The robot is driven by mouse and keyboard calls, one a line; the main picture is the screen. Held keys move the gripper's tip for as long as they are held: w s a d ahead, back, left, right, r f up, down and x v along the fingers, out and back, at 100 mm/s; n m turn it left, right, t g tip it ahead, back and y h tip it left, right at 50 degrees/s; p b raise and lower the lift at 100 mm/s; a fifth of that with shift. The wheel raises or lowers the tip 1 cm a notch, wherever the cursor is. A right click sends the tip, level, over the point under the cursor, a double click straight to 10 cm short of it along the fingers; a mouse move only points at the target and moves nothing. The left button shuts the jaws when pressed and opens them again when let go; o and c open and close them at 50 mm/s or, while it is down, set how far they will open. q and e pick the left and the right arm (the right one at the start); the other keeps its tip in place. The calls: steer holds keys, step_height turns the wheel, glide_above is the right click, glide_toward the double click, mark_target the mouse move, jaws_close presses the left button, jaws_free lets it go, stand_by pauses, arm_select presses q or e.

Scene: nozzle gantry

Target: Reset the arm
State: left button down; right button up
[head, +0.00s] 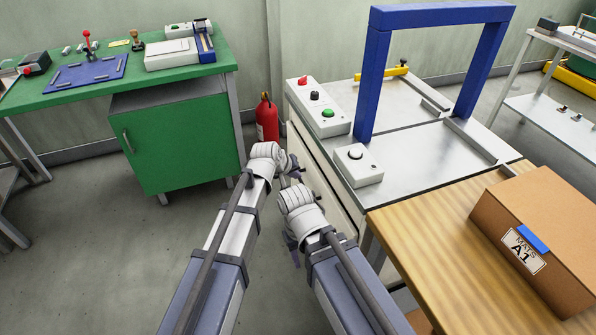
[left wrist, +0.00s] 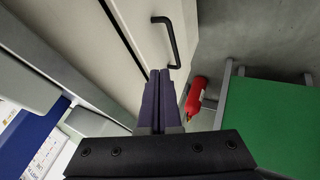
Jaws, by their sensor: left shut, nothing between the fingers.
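My left arm reaches forward in the middle of the head view, and its gripper (head: 296,171) is beside the front of the grey machine cabinet, above the floor. In the left wrist view the two purple fingers (left wrist: 158,100) lie together with nothing between them. A pale cabinet front with a black handle (left wrist: 168,40) is beyond them. My right arm is just to the right, and its gripper (head: 291,243) points down, mostly hidden behind its own wrist. I cannot tell whether its fingers are open.
The blue gantry (head: 372,85) stands on the grey machine top, with a button box (head: 318,108) at its left. A carton (head: 545,235) sits on the wooden table (head: 430,235). A green bench (head: 180,140) is at left, and a red extinguisher (head: 267,120) stands between.

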arm_select(q)
steer(key=s+a+f+m+g+y, duration=0.1)
steer(key=s+a+f+g+y, duration=0.15)
steer(key=s+a, duration=0.85)
steer(key=s+a+f+m+g+y, duration=0.1)
steer(key=s+a+f+g+y, duration=0.15)
steer(key=s+a, duration=0.85)
steer(key=s+d+m+g, duration=0.1)
steer(key=s+d+m, duration=0.25)
steer(key=d, duration=0.65)
step_height(320, 180, up, 18)
steer(key=p, duration=1.7)
steer(key=shift+s+d+f+y, duration=0.15)
steer(key=shift+s+d+y, duration=0.15)
steer(key=shift+s, duration=0.1)
